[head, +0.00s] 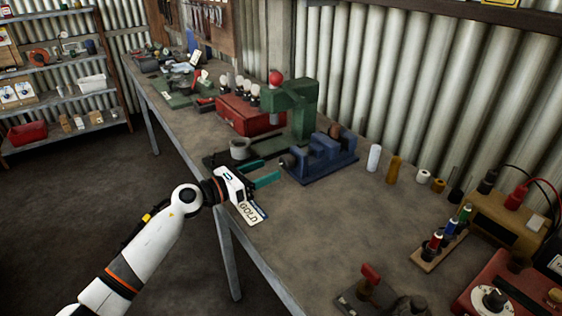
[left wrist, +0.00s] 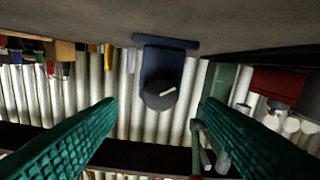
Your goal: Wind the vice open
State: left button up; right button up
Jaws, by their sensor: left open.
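The blue vice (head: 325,158) stands on the workbench right of my left gripper (head: 262,172). Its near end faces the gripper. In the left wrist view, which is upside down, the vice's blue body (left wrist: 162,62) ends in a dark round knob (left wrist: 159,95) with a short pale bar on its face. My left gripper's two green fingers (left wrist: 158,108) are open, one on each side of the knob in the picture, and touch nothing that I can see. The gap between the vice's jaws is hard to make out. My right gripper is not in view.
A green press (head: 292,105) with a red ball knob and a red box (head: 242,115) stand behind the vice. A white cylinder (head: 374,158) stands to its right. The bench middle is clear.

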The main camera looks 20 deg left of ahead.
aim_at(283, 164)
pick_arm(q)
jog(key=x, duration=0.4)
jog(key=shift+w+d, duration=0.2)
jog(key=shift+w, duration=0.05)
jog(key=shift+w+d, duration=0.35)
jog(key=shift+w, duration=0.05)
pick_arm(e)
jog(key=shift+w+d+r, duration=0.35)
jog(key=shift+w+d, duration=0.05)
pick_arm(q)
jog(key=c, duration=1)
jog(key=shift+o, duration=0.2)
jog(key=shift+p, duration=0.3)
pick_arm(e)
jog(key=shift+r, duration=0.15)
